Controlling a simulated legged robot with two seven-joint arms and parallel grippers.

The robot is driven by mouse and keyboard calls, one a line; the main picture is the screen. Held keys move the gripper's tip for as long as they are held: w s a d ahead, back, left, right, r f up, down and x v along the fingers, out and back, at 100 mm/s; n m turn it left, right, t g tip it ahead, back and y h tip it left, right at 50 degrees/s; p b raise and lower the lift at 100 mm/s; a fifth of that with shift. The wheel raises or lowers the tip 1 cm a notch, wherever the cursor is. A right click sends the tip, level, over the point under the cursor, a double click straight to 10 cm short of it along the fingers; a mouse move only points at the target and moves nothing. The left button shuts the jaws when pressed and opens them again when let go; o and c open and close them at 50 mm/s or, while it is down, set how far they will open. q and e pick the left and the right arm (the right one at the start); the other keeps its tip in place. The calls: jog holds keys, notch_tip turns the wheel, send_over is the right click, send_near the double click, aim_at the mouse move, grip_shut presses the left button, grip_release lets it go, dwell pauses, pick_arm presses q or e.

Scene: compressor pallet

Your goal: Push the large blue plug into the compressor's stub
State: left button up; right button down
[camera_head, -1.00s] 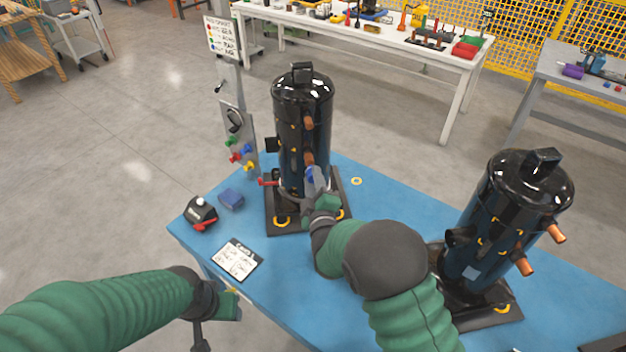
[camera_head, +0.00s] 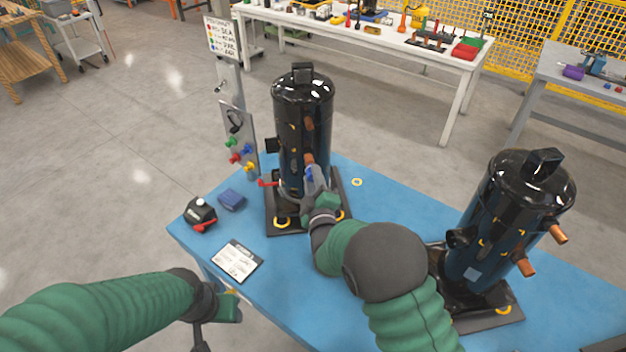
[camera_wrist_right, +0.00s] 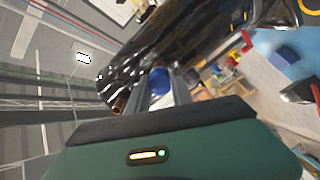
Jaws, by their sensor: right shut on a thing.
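The near-left black compressor (camera_head: 302,125) stands upright on its dark base on the blue table. Two copper stubs show on its side, an upper one and a lower stub (camera_head: 309,159). My right gripper (camera_head: 314,180) is at the lower stub, shut on the large blue plug (camera_head: 309,174). In the right wrist view the blue plug (camera_wrist_right: 160,80) sits between the fingers against the compressor's dark body (camera_wrist_right: 180,40). Whether the plug is inside the stub is hidden. My left gripper (camera_head: 215,318) hangs off the table's front left edge; its fingers are unclear.
A second compressor (camera_head: 510,225) stands at the right of the blue table (camera_head: 385,205). A board with colored plugs (camera_head: 240,148) stands behind the table's left end. A black-and-red tool (camera_head: 201,213), a blue box (camera_head: 231,199) and a printed card (camera_head: 237,261) lie at the left.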

jog(key=shift+w+a+b, duration=0.15)
jog(key=shift+w+b, duration=0.25)
jog(key=shift+w, duration=0.65)
dwell(0.4)
jog(key=c, duration=1.1)
grip_release()
jog(key=shift+o, duration=0.2)
